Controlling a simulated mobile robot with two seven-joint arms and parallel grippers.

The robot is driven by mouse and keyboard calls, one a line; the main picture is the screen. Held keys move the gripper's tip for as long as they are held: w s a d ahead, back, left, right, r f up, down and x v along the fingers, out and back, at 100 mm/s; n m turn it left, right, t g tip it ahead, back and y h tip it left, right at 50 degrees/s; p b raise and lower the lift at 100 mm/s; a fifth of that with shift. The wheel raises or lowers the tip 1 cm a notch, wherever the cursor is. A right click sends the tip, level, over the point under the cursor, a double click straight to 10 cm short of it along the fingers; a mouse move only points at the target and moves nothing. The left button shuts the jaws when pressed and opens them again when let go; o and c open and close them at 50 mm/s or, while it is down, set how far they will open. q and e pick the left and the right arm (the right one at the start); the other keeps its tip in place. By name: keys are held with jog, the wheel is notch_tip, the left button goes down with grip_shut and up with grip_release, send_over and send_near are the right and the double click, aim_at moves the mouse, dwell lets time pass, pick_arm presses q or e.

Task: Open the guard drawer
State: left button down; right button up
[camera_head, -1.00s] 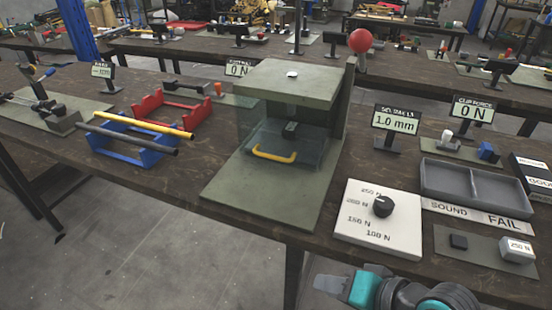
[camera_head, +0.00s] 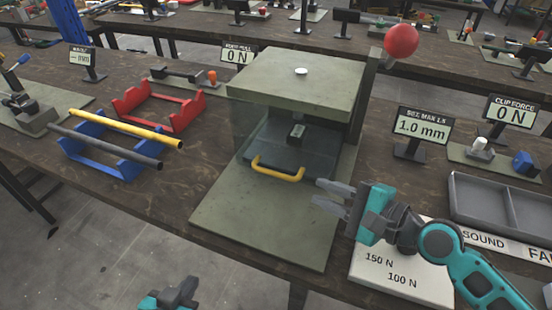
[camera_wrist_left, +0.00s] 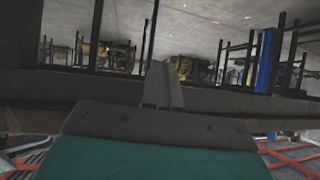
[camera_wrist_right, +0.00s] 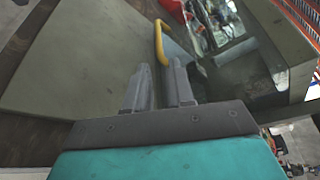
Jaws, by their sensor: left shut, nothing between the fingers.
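The guard drawer (camera_head: 262,150) is a clear, glassy box front under the green press top. Its yellow handle (camera_head: 277,173) faces the front and appears pushed in. The handle also shows in the right wrist view (camera_wrist_right: 161,42), just beyond the fingertips. My right gripper (camera_head: 318,194) is open and empty, to the right of the handle and apart from it; its two fingers stand apart in the right wrist view (camera_wrist_right: 156,72). My left gripper (camera_head: 190,283) is low at the bottom edge of the head view, away from the bench top. Its fingers are together in the left wrist view (camera_wrist_left: 160,68).
The press (camera_head: 298,78) has a green base plate (camera_head: 255,222) in front of the drawer. A red ball knob (camera_head: 401,40) rises at its right. Blue (camera_head: 100,155) and red (camera_head: 168,122) racks stand left.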

aim_at(282, 177)
jog(key=x, duration=1.2)
jog(key=shift+a, duration=0.4)
jog(key=shift+c, duration=0.2)
grip_shut()
